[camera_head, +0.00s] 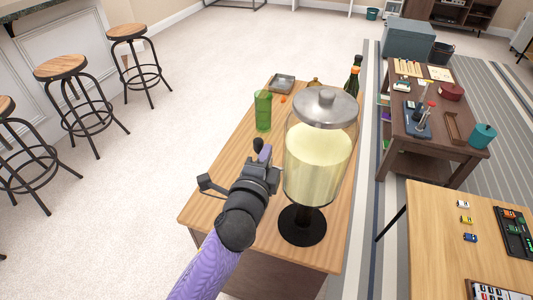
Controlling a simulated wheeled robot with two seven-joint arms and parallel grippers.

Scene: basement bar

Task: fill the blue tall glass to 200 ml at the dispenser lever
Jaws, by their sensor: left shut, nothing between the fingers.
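The dispenser (318,160) is a large glass jar with a metal lid and pale yellow liquid, on a black stand on the wooden table. Its lever cannot be made out. A tall green see-through glass (263,110) stands upright on the table, left of the dispenser and beyond my left gripper. I cannot make out any blue glass. My left gripper (259,146) is shut and empty, just left of the dispenser and apart from the green glass. A small lavender patch shows beside its fingers; I cannot tell what it is. My right gripper is not in view.
A grey tray (282,84) and dark bottles (352,84) stand at the table's far end. The table's left front (203,205) is clear. A dark side table (435,118) and a light table (435,225) stand right. Stools (62,68) stand left.

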